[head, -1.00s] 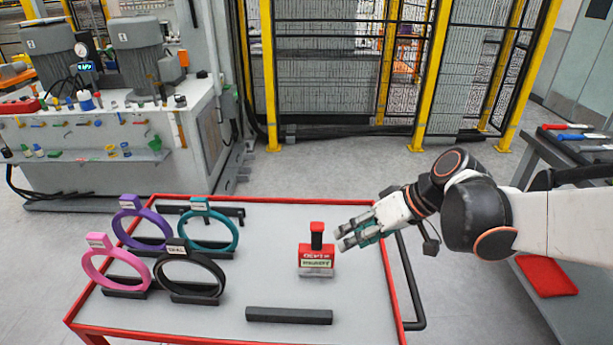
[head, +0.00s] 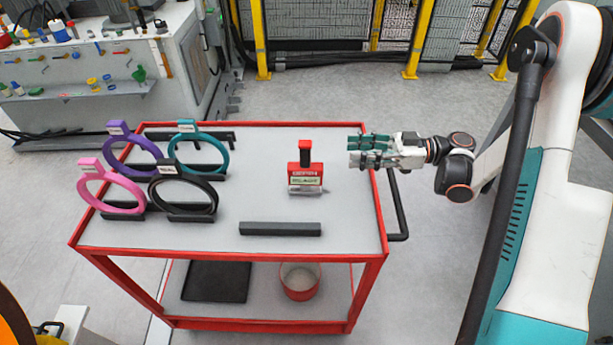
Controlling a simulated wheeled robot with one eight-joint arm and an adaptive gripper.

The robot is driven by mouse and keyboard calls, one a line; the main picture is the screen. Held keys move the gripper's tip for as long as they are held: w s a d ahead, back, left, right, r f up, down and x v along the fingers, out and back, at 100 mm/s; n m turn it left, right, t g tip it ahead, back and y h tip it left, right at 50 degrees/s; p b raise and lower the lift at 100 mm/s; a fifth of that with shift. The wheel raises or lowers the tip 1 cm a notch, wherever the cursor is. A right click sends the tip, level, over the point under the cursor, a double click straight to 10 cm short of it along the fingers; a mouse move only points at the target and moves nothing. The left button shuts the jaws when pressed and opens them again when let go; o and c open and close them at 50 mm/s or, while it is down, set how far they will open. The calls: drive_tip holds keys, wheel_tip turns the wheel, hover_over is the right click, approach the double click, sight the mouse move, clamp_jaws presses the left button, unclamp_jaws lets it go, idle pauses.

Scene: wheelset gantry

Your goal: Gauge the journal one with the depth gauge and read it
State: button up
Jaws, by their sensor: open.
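A red block with a dark stem and a red cap (head: 306,172) stands upright on the cart's top. It looks like the depth gauge, but its label is too small to read surely. My gripper (head: 352,150) is open and empty, with its fingers pointing left. It is to the right of the red block and a little farther back, with a gap between them. I cannot make out journal one in this view.
The red-rimmed cart (head: 240,315) also bears purple (head: 113,143), teal (head: 222,165), pink (head: 84,188) and black rings (head: 153,200) on dark stands at left, and a dark bar (head: 280,229) in front. A red bucket (head: 299,284) sits on the lower shelf.

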drive_tip(key=b, duration=0.2)
approach(305, 150)
drive_tip(key=w+a+f, duration=0.2)
drive_tip(key=a, duration=0.2)
drive_tip(key=shift+n, duration=0.3)
drive_tip(key=shift+w+a+r+b, duration=0.1)
drive_tip(key=shift+a+b, duration=0.4)
drive_tip(key=shift+a, duration=1)
drive_tip(key=shift+a+r+b, duration=0.1)
drive_tip(key=shift+a+b, duration=0.4)
drive_tip(key=shift+a, duration=1)
clamp_jaws()
